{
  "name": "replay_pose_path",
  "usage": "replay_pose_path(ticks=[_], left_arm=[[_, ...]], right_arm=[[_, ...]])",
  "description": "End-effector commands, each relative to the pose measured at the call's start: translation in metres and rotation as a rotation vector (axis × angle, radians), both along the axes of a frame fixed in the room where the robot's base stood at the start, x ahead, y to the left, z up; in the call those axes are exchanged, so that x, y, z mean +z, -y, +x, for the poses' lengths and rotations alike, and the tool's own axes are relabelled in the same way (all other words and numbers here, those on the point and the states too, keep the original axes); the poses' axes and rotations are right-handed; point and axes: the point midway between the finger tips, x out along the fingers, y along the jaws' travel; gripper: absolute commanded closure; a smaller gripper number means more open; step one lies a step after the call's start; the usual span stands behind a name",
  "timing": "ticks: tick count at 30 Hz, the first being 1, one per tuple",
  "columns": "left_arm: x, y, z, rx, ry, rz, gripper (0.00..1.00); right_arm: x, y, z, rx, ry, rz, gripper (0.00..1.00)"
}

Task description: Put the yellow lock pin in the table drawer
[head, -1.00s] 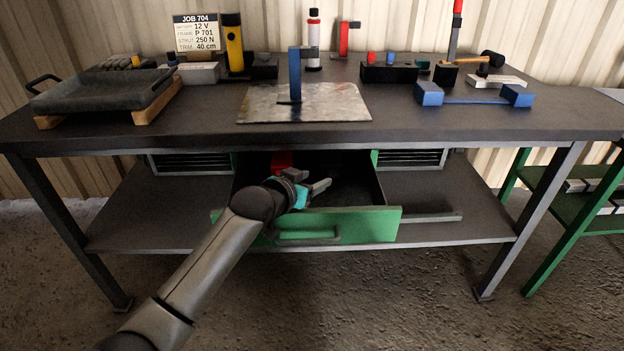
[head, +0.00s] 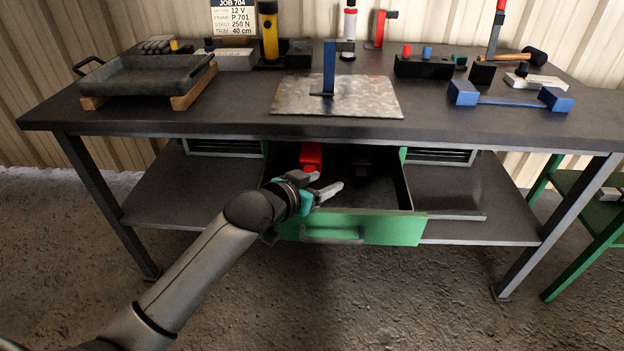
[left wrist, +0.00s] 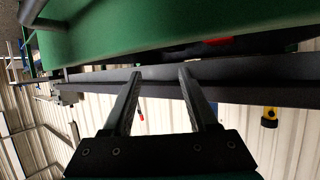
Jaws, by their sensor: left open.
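The green-fronted table drawer (head: 393,230) is pulled open under the bench top. A red block (head: 311,157) and a dark item lie inside it. My left gripper (head: 326,184) is open and empty at the drawer's opening, near the front panel. In the left wrist view its two fingers (left wrist: 160,76) are spread apart with nothing between them, and the green drawer front (left wrist: 150,35) is close by. A small yellow piece (head: 174,45) shows beside the gloves at the back left of the bench; I cannot tell whether it is the lock pin. My right gripper is out of view.
On the bench (head: 225,122) stand a grey tray (head: 140,80) on wooden blocks, a yellow torch (head: 269,35), a metal plate (head: 365,100) with a blue post, a blue bracket (head: 510,100) and a hammer (head: 535,58). A green shelf unit stands at right.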

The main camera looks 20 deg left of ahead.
Motion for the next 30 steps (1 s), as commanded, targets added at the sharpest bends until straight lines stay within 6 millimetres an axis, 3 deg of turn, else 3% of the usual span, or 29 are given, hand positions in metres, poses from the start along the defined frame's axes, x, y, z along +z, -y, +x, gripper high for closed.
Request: replay_pose_path(ticks=[12, 30], left_arm=[[0.015, -0.009, -0.032, 0.0, 0.002, -0.001, 0.41], [0.016, -0.009, -0.034, 0.0, 0.002, 0.0, 0.41]], right_arm=[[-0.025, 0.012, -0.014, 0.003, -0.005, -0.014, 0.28], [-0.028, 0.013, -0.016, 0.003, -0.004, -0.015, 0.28]])
